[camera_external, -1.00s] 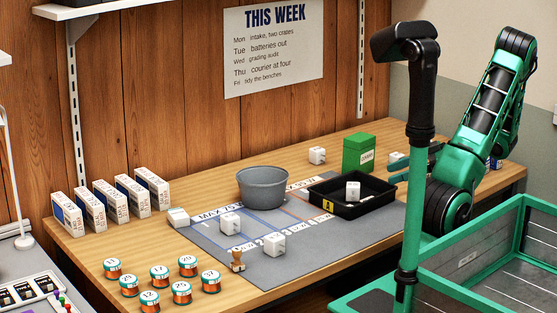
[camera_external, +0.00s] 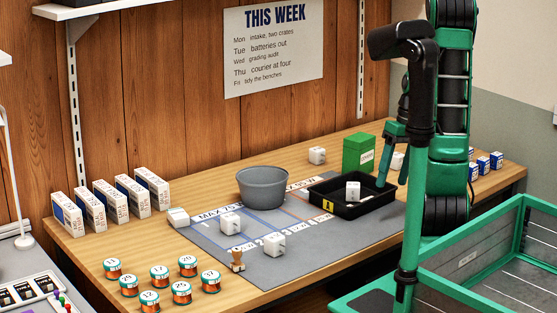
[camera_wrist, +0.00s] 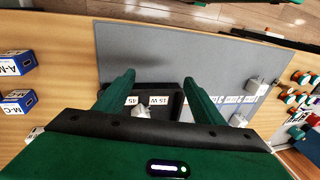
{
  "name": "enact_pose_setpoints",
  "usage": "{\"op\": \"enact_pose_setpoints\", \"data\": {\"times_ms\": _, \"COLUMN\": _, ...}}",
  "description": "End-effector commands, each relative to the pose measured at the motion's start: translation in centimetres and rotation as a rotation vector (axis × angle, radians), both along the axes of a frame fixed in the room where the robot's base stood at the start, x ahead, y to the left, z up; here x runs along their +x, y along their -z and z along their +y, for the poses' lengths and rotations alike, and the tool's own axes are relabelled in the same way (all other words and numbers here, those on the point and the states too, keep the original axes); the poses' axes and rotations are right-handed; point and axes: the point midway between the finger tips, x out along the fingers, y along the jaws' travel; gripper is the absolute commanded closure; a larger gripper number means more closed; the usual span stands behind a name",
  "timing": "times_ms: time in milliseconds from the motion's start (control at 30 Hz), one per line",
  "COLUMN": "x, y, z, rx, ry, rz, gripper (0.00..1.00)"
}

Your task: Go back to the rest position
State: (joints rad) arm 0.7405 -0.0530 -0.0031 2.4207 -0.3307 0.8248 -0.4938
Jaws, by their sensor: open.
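My gripper (camera_external: 394,168) is green, hangs fingers down over the right end of the black tray, and is empty. In the wrist view my gripper's two fingers (camera_wrist: 159,84) stand wide apart, with the tray beyond them. The black tray (camera_external: 326,204) lies on the grey mat with one white charger-like cube (camera_external: 353,191) in it. My arm is folded upright at the right, partly behind my mast.
A grey bowl (camera_external: 263,190) and white cubes stand on the mat (camera_external: 290,262). A green box (camera_external: 358,153) stands behind the tray. Small blue-and-white boxes (camera_external: 484,164) are at the right end. Numbered orange jars (camera_external: 159,276) and white cartons (camera_external: 132,197) are at the left. A green-framed crate (camera_external: 467,259) is in front.

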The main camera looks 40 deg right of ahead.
Motion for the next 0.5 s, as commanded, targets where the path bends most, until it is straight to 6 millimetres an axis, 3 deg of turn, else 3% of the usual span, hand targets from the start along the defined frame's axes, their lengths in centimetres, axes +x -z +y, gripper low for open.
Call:
{"op": "enact_pose_setpoints", "data": {"times_ms": 233, "x": -5.4, "y": -3.4, "z": 2.0, "rx": -0.127, "ry": 0.226, "rz": 0.092, "gripper": 0.37}}
{"op": "enact_pose_setpoints", "data": {"times_ms": 500, "x": -10.6, "y": -5.2, "z": 3.1, "rx": -0.177, "ry": 0.464, "rz": 0.132, "gripper": 0.37}}
